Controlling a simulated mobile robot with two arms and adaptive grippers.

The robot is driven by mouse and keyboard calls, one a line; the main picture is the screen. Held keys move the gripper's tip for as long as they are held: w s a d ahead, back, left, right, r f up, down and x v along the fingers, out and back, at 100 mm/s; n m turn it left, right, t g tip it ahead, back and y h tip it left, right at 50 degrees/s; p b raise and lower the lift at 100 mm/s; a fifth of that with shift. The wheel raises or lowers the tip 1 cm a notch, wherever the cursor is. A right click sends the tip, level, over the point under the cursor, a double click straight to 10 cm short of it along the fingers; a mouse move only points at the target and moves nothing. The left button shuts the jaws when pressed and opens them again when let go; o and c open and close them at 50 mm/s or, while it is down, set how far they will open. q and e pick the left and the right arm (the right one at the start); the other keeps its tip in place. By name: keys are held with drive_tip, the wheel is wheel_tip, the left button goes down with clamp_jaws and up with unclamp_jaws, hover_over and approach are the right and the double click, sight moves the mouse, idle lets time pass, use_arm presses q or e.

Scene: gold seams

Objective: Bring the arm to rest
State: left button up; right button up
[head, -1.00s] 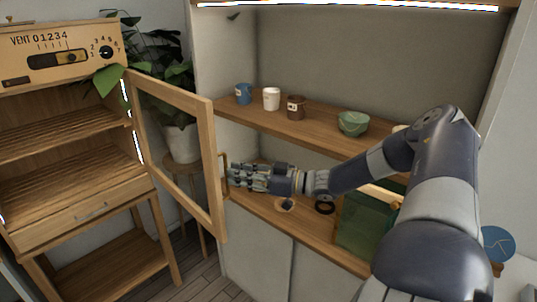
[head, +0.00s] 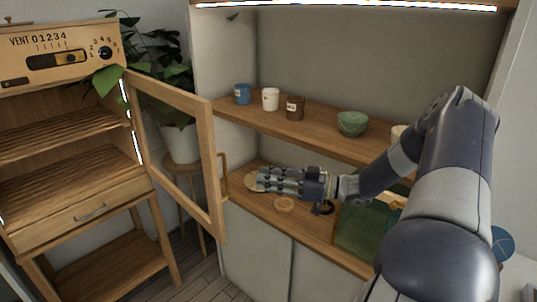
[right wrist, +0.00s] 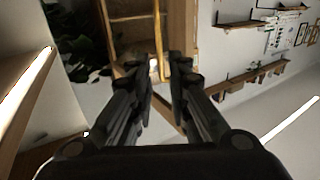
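My right arm comes in from the right in the head view, over the lower shelf of the cabinet. Its gripper (head: 262,180) points left, just above or in front of that shelf; the exact height is hard to tell. In the right wrist view the two fingers of the right gripper (right wrist: 162,65) stand apart with a gap and nothing held between them. The wooden-framed door (head: 212,150) stands open, and its handle (head: 223,172) is left of the fingertips, apart from them. My left gripper is out of view.
The upper shelf (head: 325,138) holds a blue cup (head: 243,93), a white cup (head: 271,99), a brown cup (head: 295,107) and a green bowl (head: 352,123). A green glass box (head: 360,232) stands below my forearm.

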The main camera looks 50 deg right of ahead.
drive_tip(key=shift+f, duration=0.1)
idle(0.3)
wheel_tip(320, 180, down, 17)
drive_tip(key=w+g+h, duration=0.1)
drive_tip(key=h, duration=0.1)
drive_tip(key=s+a+f+m+g+h, duration=0.1)
drive_tip(key=s+a+f+g+h, duration=0.15)
drive_tip(key=f, duration=0.75)
drive_tip(key=s+a+f+g+h, duration=0.1)
drive_tip(key=s+f, duration=0.3)
drive_tip(key=f, duration=0.7)
drive_tip(key=s+a+f+m+g+h, duration=0.1)
drive_tip(key=s+a+f+g+h, duration=0.15)
drive_tip(key=f, duration=0.75)
drive_tip(key=s+a+f+g, duration=0.3)
drive_tip(key=s+a+f, duration=0.5)
drive_tip(key=s+f, duration=0.45)
drive_tip(key=s+a+f+g, duration=0.2)
drive_tip(key=s+a+f, duration=0.2)
drive_tip(key=s+a, duration=0.4)
drive_tip(key=s+a+f+g, duration=0.3)
drive_tip(key=s+a+f, duration=0.1)
drive_tip(key=s+a, duration=0.4)
drive_tip(key=shift+s+f+y, duration=0.15)
drive_tip(key=shift+s+y, duration=0.15)
drive_tip(key=shift+s, duration=0.1)
